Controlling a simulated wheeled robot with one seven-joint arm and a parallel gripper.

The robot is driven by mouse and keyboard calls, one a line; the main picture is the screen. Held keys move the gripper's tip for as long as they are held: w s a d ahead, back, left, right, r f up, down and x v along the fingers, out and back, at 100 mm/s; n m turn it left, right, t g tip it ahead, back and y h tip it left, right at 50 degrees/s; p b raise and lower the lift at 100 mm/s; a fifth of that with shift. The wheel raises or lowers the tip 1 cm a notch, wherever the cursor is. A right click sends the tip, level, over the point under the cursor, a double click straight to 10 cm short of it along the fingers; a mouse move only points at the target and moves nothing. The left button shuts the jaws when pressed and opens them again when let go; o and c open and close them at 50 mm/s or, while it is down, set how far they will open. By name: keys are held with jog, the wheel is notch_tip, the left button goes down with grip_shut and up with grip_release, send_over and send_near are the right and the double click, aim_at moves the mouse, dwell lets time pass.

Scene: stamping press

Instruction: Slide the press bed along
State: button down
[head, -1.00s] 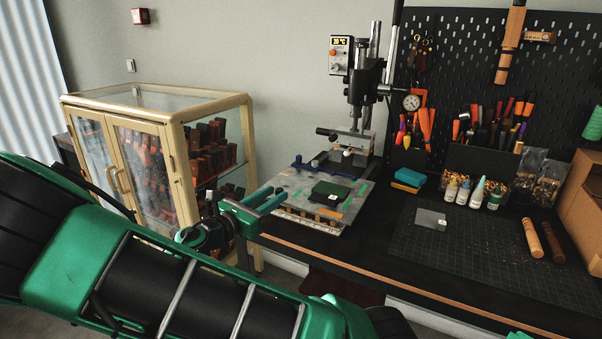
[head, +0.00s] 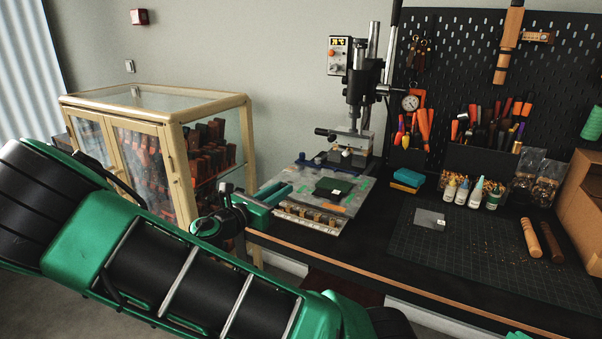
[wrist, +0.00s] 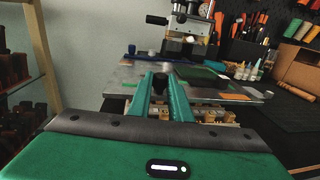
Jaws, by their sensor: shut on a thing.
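The press bed (head: 352,207) is a flat grey plate under the stamping press (head: 365,90) on the dark bench. A dark green pad (head: 334,187) with a small white tag lies on it. My gripper (head: 281,192) reaches in from the left at the bed's front-left edge. In the wrist view, my gripper (wrist: 160,80) has its two green fingers closed on a black knob (wrist: 162,83) at the bed's near edge. The bed (wrist: 125,75) stretches away behind the fingers. The knob is hidden in the head view.
A row of small wooden blocks (head: 310,217) sits along the bed's front. A glass cabinet (head: 155,100) stands close on the left. Glue bottles (head: 463,191), a cutting mat (head: 480,255) and a pegboard (head: 470,60) are to the right.

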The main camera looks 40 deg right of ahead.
aim_at(303, 176)
jog(key=shift+w+a+x, duration=0.1)
jog(key=shift+w+x, duration=0.35)
jog(key=shift+x, duration=1.9)
jog(key=shift+w+a+x, duration=0.1)
jog(key=shift+w+x, duration=0.3)
jog(key=shift+x, duration=2)
jog(key=shift+w+a+x, duration=0.1)
jog(key=shift+w+x, duration=0.35)
jog(key=shift+x, duration=1.9)
jog(key=c, duration=1.5)
grip_release()
jog(key=shift+c, duration=0.2)
jog(key=shift+s+d, duration=0.1)
jog(key=shift+d, duration=0.05)
jog(key=v, duration=1.1)
